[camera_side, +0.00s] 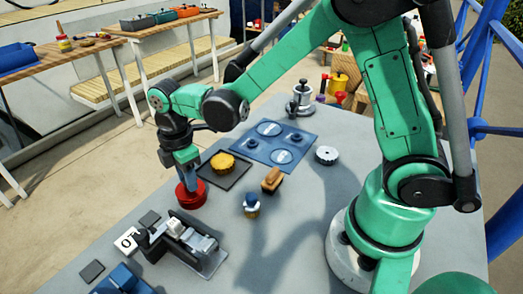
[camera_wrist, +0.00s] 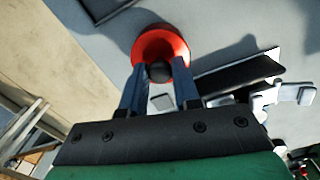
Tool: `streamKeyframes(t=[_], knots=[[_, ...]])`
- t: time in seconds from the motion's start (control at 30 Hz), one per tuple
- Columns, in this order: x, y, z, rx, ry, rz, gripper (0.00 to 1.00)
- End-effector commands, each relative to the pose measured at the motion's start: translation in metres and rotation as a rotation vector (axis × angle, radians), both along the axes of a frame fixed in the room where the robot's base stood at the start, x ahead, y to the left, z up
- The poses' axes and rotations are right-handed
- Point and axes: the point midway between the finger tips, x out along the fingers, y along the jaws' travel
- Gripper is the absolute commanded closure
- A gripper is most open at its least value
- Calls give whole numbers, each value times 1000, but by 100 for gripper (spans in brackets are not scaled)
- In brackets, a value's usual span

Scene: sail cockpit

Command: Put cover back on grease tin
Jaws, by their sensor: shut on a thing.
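In the wrist view, the blue fingers (camera_wrist: 160,78) stand on either side of a dark round knob (camera_wrist: 159,71). They are shut on this knob, which I take as the cover's. A red round rim (camera_wrist: 160,42) surrounds the knob below the fingers. Fingers and arm hide part of the red top.
A dark tray (camera_side: 239,177) with a yellow round piece (camera_side: 223,162) lies just right of the gripper. A black and grey clamp-like device (camera_side: 185,237) stands in front. A wood-handled brush (camera_side: 271,180), a blue-topped item (camera_side: 251,205) and a blue board (camera_side: 290,137) lie further right.

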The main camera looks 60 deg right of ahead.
Motion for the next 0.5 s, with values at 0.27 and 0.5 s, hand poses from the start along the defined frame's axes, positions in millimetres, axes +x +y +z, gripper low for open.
streamKeyframes(t=[0.27,0.5], knots=[[0,0,0,0,0,0,100],[0,0,0,0,0,0,37]])
